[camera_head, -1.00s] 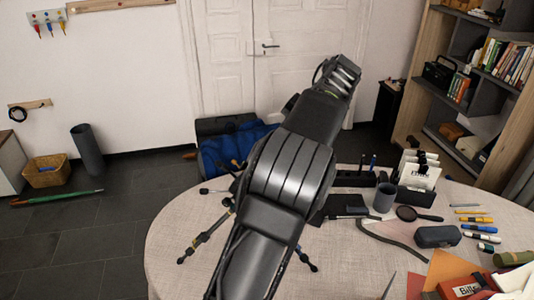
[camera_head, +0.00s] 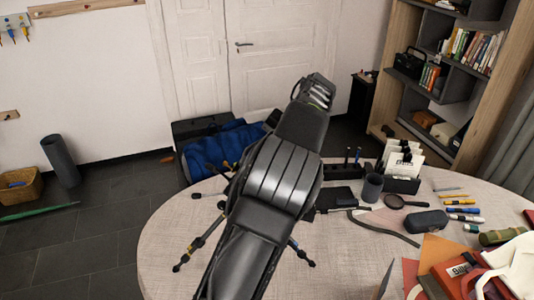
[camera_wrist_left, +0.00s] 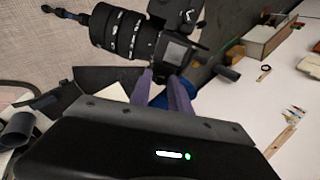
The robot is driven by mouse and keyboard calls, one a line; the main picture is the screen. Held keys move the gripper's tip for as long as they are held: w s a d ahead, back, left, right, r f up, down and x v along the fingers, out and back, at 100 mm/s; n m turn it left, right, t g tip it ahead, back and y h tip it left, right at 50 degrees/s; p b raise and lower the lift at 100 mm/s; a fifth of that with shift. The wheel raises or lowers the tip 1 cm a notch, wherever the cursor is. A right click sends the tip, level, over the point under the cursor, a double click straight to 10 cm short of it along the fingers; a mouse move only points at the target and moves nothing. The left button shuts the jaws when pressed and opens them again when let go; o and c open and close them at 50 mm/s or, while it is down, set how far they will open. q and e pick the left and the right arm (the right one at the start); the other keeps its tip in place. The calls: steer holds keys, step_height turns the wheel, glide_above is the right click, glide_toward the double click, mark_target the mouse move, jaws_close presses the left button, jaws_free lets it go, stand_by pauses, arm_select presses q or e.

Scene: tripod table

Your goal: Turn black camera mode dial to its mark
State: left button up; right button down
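The black camera (camera_wrist_left: 172,48) with its ribbed lens (camera_wrist_left: 125,32) fills the top middle of the left wrist view. I cannot make out its mode dial. My left gripper (camera_wrist_left: 162,80) has two purple fingers with a gap between them, and blue shows through the gap. The fingertips are at or very near the camera body; I cannot tell if they touch it. In the head view my left arm crosses the middle and hides the camera. Only tripod legs (camera_head: 203,240) show around the arm. My right gripper is not in view.
The round table (camera_head: 165,235) carries a grey cup (camera_head: 373,187), a magnifier (camera_head: 395,201), a dark case (camera_head: 427,220), pens and a red box (camera_head: 455,271) on the right. A blue bag (camera_head: 215,150) lies behind, by the door. A bookshelf (camera_head: 385,75) stands at the right.

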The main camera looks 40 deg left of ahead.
arm_select(q)
jaws_close()
steer(key=shift+n, duration=1.5)
steer(key=shift+o, duration=2)
jaws_free()
steer(key=shift+r, duration=0.1)
